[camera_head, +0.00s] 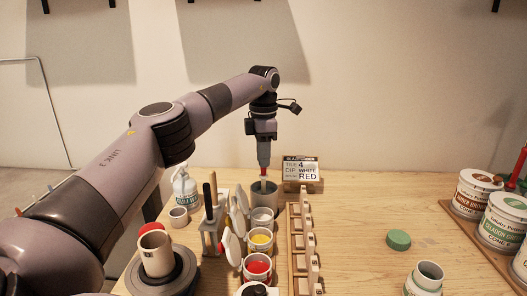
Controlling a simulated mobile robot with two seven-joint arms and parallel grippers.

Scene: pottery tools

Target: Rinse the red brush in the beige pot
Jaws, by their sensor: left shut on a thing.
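My left gripper (264,168) points straight down and is shut on a slim upright tool, which I take for the red brush (264,174). The tool's lower end is hidden inside that pot. My right gripper is out of view.
Yellow (260,242) and red (257,269) glaze cups stand in front of the grey-beige pot. A wooden tile rack (300,245) is to their right, and a lettered card (300,170) stands behind. Large cans (477,194) line the right side. The table's middle right is mostly clear.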

